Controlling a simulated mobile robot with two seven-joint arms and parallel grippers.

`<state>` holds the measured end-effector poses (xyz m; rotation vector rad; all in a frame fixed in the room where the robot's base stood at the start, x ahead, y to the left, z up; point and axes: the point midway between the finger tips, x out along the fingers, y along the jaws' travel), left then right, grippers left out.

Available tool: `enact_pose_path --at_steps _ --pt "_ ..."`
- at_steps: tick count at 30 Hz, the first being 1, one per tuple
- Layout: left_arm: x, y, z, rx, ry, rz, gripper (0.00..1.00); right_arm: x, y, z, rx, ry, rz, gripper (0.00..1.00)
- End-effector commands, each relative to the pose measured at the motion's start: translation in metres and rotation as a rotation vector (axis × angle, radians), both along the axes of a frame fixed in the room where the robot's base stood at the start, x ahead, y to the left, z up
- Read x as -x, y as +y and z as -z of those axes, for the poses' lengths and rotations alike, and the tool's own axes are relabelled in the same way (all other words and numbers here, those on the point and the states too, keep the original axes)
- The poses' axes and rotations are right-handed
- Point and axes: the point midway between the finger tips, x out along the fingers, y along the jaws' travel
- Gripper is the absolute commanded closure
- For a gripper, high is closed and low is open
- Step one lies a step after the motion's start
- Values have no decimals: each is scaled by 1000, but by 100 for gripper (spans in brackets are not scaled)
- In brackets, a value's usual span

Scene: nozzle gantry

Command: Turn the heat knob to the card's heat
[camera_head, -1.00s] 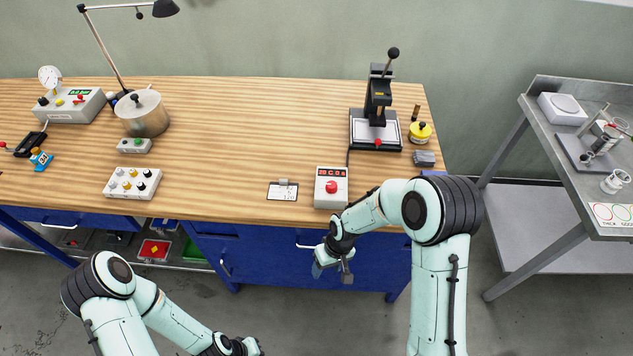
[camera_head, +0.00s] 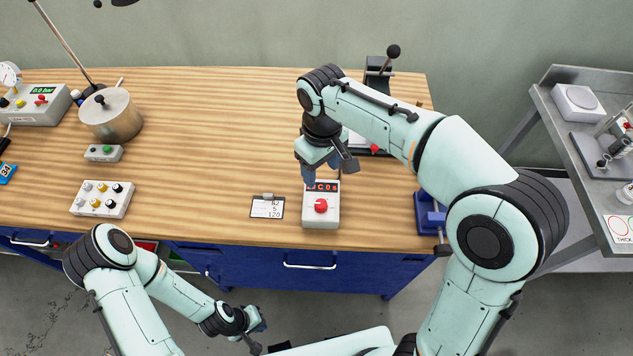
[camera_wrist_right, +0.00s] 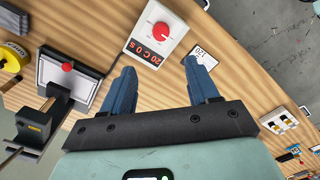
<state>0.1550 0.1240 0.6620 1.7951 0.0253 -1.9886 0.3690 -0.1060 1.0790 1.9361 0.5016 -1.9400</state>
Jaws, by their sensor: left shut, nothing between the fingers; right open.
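The heat control box (camera_head: 321,221) is white with a red round knob (camera_head: 320,206) and a dark display with red characters at its back edge. The card (camera_head: 267,207) lies to its left on the table; it reads about 62, 5 and 120. My right gripper (camera_head: 322,178) is above the table just behind the box, near its display. In the right wrist view its two blue fingers (camera_wrist_right: 160,88) are apart and empty, with the knob (camera_wrist_right: 161,36) beyond them. My left gripper (camera_head: 262,335) is low in front of the table, shut and empty.
A press (camera_head: 376,75) stands behind my right arm. A white box of several knobs (camera_head: 101,199), a small box with a green button (camera_head: 103,153) and a metal pot (camera_head: 112,116) are at the left. The middle of the table is clear.

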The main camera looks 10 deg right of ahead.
Motion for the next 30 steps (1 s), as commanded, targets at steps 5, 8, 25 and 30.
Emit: enact_pose_path --at_steps 5,8,25,30 --pt "6 0 6 0 8 0 100 2 0 24 1 6 0 40" --pt "10 0 10 0 12 0 100 2 0 45 3 9 0 40" --pt "19 0 21 0 22 0 100 1 0 131 1 3 0 40" --pt "19 0 21 0 22 0 100 1 0 134 0 1 0 40"
